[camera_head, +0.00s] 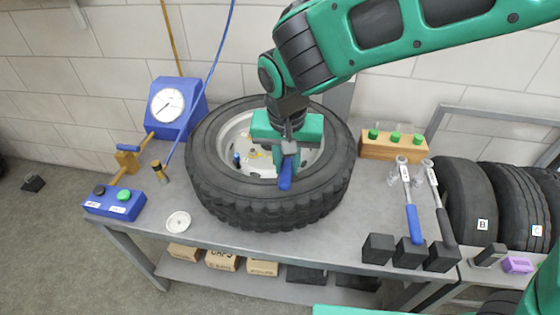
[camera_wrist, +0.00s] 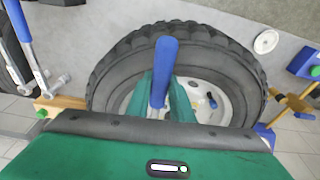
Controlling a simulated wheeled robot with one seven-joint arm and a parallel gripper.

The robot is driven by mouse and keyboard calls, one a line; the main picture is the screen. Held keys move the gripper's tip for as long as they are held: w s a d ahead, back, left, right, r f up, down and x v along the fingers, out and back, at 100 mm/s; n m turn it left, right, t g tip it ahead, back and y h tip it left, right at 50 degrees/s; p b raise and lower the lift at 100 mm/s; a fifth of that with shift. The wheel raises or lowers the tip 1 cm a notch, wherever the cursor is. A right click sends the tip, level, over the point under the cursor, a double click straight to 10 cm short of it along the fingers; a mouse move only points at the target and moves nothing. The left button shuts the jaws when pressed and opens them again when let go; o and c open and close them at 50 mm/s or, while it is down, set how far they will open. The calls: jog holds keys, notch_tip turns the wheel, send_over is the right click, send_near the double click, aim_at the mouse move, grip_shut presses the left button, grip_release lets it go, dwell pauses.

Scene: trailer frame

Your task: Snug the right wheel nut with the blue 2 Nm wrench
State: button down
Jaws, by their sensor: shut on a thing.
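My gripper (camera_head: 288,150) is over the right part of the tyre's rim, shut on a blue-handled tool (camera_head: 285,178). In the wrist view the blue handle (camera_wrist: 164,62) stands up between my green fingers (camera_wrist: 159,98); its lower end is hidden. I cannot tell whether it touches a nut. The wheel (camera_head: 215,200) lies flat on the bench with its pale rim up. The right wheel nut is hidden behind my gripper. A small blue-topped piece (camera_head: 237,159) stands in the rim's left part. A blue-handled wrench (camera_head: 411,215) lies on the bench at right.
A black-handled wrench (camera_head: 440,210) lies beside the blue-handled one. A wooden block with green-topped pieces (camera_head: 392,148) stands behind them. A blue gauge (camera_head: 180,105) and a button box (camera_head: 115,203) are at left. A white dish (camera_head: 178,222) is near the front edge.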

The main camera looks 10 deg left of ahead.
jog(key=shift+a, duration=0.15)
jog(key=shift+w+a+m, duration=0.1)
jog(key=shift+a+m, duration=0.7)
jog(key=shift+a, duration=0.8)
jog(key=shift+w+a+m+h, duration=0.2)
jog(key=shift+a+m, duration=0.25)
jog(key=shift+a, duration=0.3)
jog(key=shift+w+a+m+h, duration=0.15)
jog(key=shift+a+m, duration=0.3)
jog(key=shift+a, duration=0.25)
jog(key=shift+a, duration=0.2)
jog(key=shift+w+a+m, duration=0.3)
jog(key=shift+a+m, duration=0.15)
jog(key=shift+a, duration=0.2)
jog(key=shift+w+a+m, duration=0.25)
jog(key=shift+a+m, duration=0.2)
jog(key=shift+a, duration=0.35)
